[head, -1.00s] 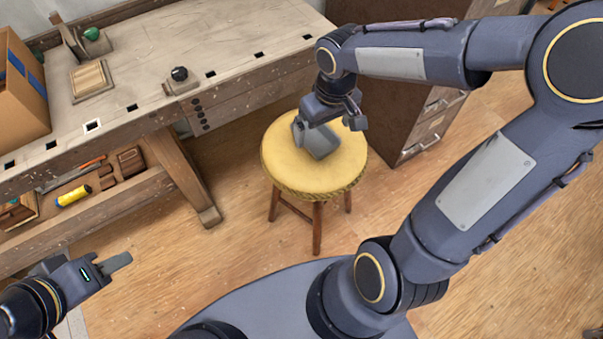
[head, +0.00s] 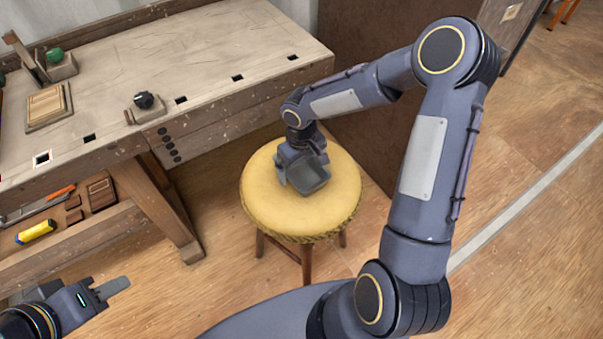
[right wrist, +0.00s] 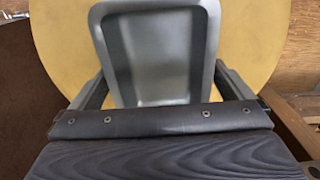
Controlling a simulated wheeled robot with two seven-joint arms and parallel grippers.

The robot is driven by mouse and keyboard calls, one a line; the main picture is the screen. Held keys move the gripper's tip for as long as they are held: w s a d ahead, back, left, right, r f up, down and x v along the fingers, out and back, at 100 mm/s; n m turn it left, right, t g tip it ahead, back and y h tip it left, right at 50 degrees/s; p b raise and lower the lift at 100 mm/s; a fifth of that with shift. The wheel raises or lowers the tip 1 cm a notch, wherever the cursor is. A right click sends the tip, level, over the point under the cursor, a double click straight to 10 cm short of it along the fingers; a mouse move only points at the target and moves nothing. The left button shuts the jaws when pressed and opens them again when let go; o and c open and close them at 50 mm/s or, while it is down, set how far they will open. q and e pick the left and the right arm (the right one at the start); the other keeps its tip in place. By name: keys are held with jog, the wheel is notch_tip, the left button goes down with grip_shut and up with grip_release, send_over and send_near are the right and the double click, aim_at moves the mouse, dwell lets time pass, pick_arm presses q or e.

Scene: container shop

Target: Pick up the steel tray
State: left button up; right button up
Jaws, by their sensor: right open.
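The steel tray (head: 312,181) is a small, grey, shallow rectangular tray on the yellow cushion of a round stool (head: 262,198). It also shows in the right wrist view (right wrist: 157,55), upper middle, with its hollow side facing the camera. My right gripper (head: 303,172) is at the tray, with its jaws open. In the right wrist view one finger is beside the tray's left side and the other beside its right side; whether they touch it is not clear. My left gripper (head: 110,289) is at the lower left, far from the stool; its finger gap cannot be made out.
A wooden workbench (head: 215,55) stands left of the stool, with a lower shelf holding a yellow-handled tool (head: 36,232). A dark brown cabinet (head: 365,130) stands behind the stool and right arm. Wooden floor is clear in front and to the right.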

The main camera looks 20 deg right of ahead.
jog(key=shift+f, duration=0.15)
jog(key=c, duration=1.1)
jog(key=shift+c, duration=0.2)
